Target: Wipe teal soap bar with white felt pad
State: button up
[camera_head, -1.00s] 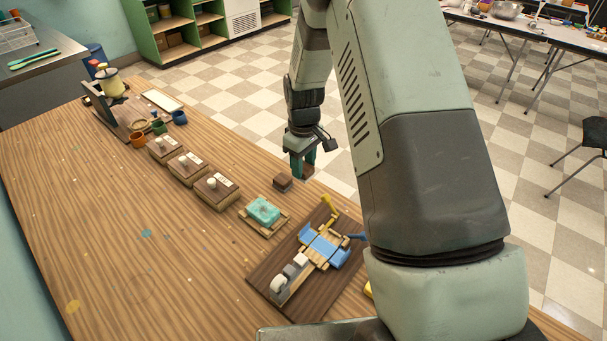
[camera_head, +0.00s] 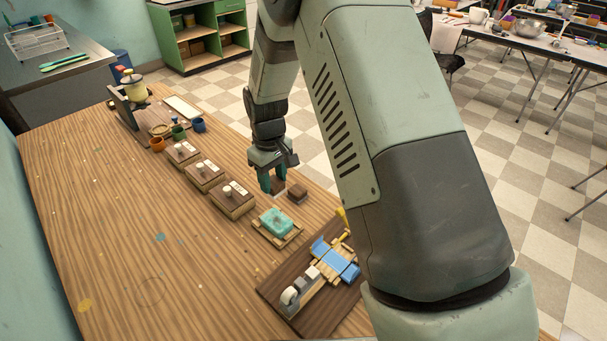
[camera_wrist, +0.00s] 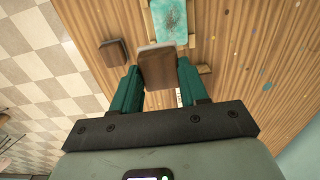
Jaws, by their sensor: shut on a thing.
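The teal soap bar (camera_head: 275,222) lies on a slatted wooden dish (camera_head: 291,239) on the table. The bar also shows at the top of the wrist view (camera_wrist: 168,20), its face mottled with darker specks. My gripper (camera_head: 272,186) is above the table, behind the soap and apart from it. In the wrist view its green fingers (camera_wrist: 157,75) are shut on a brown block (camera_wrist: 157,66).
Three wooden boxes with white knobs and labels (camera_head: 231,200) stand in a row left of the soap. Small coloured pots (camera_head: 178,132) are beyond them. A dark board with a blue and yellow contraption (camera_head: 330,262) is close on the soap's near side. The table's left part is clear.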

jog(key=shift+s+a+r, duration=0.1)
jog(key=shift+s+a, duration=0.1)
jog(key=shift+a, duration=0.35)
jog(key=shift+s+a, duration=0.2)
jog(key=shift+a, duration=0.45)
jog(key=shift+f, duration=3)
notch_tip(320, 180, down, 2)
jog(key=shift+s+d, duration=0.55)
jog(key=shift+d, duration=0.1)
jog(key=shift+c, duration=0.5)
jog(key=shift+s+d, duration=1.85)
jog(key=shift+s, duration=0.05)
jog(key=shift+w+a, duration=2.4)
jog(key=shift+w+a+r, duration=0.1)
jog(key=shift+r, duration=3.95)
